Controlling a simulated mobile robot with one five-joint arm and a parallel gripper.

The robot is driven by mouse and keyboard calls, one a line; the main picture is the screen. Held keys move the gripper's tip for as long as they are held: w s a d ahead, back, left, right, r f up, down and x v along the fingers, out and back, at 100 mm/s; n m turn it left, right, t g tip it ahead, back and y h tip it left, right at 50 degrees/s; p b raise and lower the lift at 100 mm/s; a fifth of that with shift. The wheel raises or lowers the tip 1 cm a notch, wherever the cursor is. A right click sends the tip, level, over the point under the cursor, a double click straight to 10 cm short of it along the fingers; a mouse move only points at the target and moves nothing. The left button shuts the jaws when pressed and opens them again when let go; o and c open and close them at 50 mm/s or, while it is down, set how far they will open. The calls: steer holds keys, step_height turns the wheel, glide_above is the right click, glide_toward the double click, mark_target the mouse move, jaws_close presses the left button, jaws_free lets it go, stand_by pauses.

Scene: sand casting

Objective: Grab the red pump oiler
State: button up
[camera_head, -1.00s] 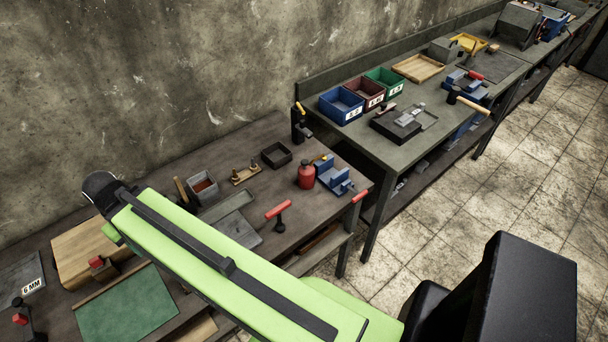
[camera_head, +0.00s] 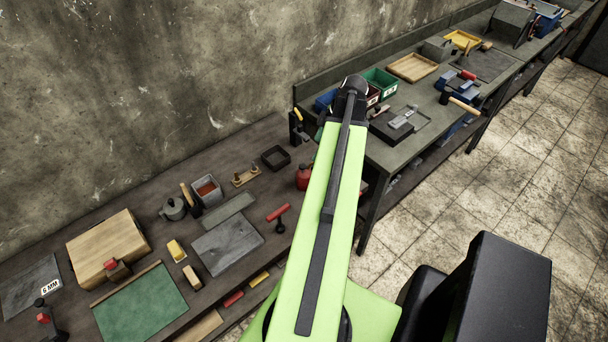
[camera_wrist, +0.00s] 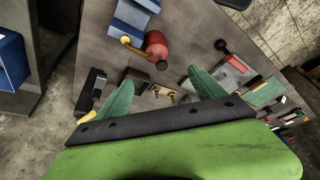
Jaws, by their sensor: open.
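The red pump oiler (camera_head: 303,178) stands on the near bench in the head view, just left of my green arm, which partly covers it. In the wrist view the oiler (camera_wrist: 157,44) is a rounded red can near the top centre, beside a blue vise (camera_wrist: 132,18). My gripper (camera_wrist: 163,93) shows two green fingers spread wide apart with nothing between them. The oiler lies beyond the fingertips, apart from them. In the head view the gripper is hidden behind the dark end of my arm, over the gap between the benches.
A red-handled tool (camera_head: 278,215), an empty dark tray (camera_head: 275,157) and a small wooden stand (camera_head: 244,176) sit near the oiler. The farther bench holds a green bin (camera_head: 380,80) and a wooden tray (camera_head: 412,67). A wall (camera_head: 140,90) runs behind the benches.

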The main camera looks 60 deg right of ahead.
mark_target(306, 171)
steer(key=b+x, duration=0.3)
steer(key=b, duration=0.1)
steer(key=s+d+b+x, duration=0.1)
steer(key=b+x, duration=0.2)
steer(key=x, duration=0.1)
steer(key=b+x, duration=0.4)
steer(key=shift+s+d+f+b, duration=0.15)
steer(key=shift+s+f+b, duration=0.15)
steer(key=shift+f, duration=0.2)
steer(key=shift+w+r, duration=0.1)
steer(key=shift+w, duration=0.05)
steer(key=b+x, duration=0.4)
steer(key=x, duration=0.1)
steer(key=shift+w+b, duration=0.3)
steer(key=shift+r, duration=0.1)
jaws_close()
